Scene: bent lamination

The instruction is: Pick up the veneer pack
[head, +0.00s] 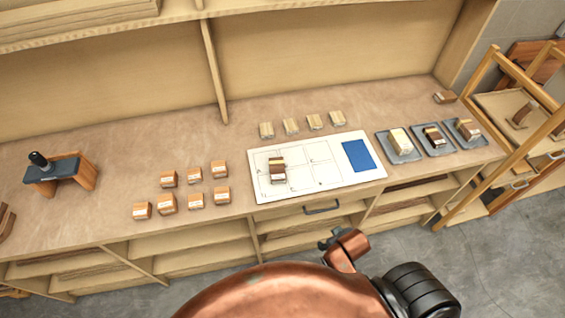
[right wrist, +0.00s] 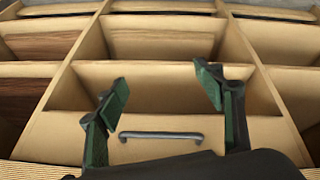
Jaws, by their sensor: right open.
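A small layered stack (head: 277,170) of brown, white and yellow pieces lies on the left part of a white marked board (head: 330,184) on the bench. Three grey trays at the right hold more small stacks: a pale one (head: 400,141), a dark and yellow one (head: 433,135) and a reddish-brown one (head: 467,130). I cannot tell which stack is the veneer pack. My right gripper (right wrist: 163,84) is open and empty, its green-padded fingers wide apart in front of the cabinet. No stack shows in the right wrist view. My left gripper is out of view.
Several orange-brown blocks (head: 194,174) stand left of the board and several pale blocks (head: 291,126) behind it. A blue rectangle (head: 357,156) lies on the board. A drawer handle (head: 321,208) is below the bench edge. A black-topped stand (head: 60,172) is far left.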

